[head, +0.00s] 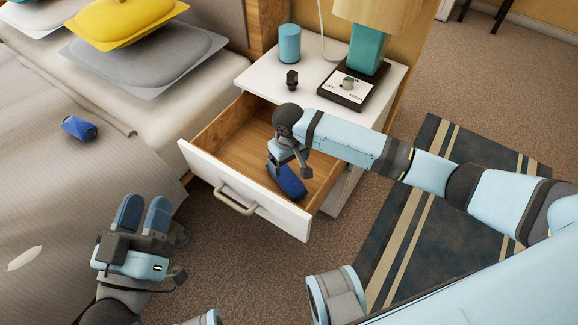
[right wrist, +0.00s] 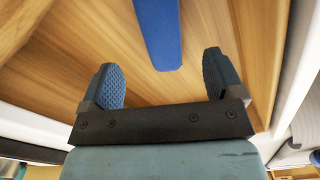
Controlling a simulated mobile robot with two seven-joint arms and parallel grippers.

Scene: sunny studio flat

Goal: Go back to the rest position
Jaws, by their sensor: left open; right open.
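My right gripper (head: 290,160) is inside the open drawer (head: 250,205) of the white nightstand. In the right wrist view its two fingers (right wrist: 165,83) are spread apart with nothing between them. A dark blue object (head: 290,184) lies on the drawer's wooden floor. It also shows in the right wrist view as a blue strip (right wrist: 159,30) ahead of the fingers, apart from them. Part of it is hidden behind the gripper in the head view.
The nightstand top (head: 322,92) holds a teal cup (head: 289,44), a small black item (head: 292,79) and a lamp (head: 369,50). A blue item (head: 79,128) lies on the bed (head: 60,175). A striped rug (head: 415,235) lies under my right arm. The drawer walls surround my right gripper.

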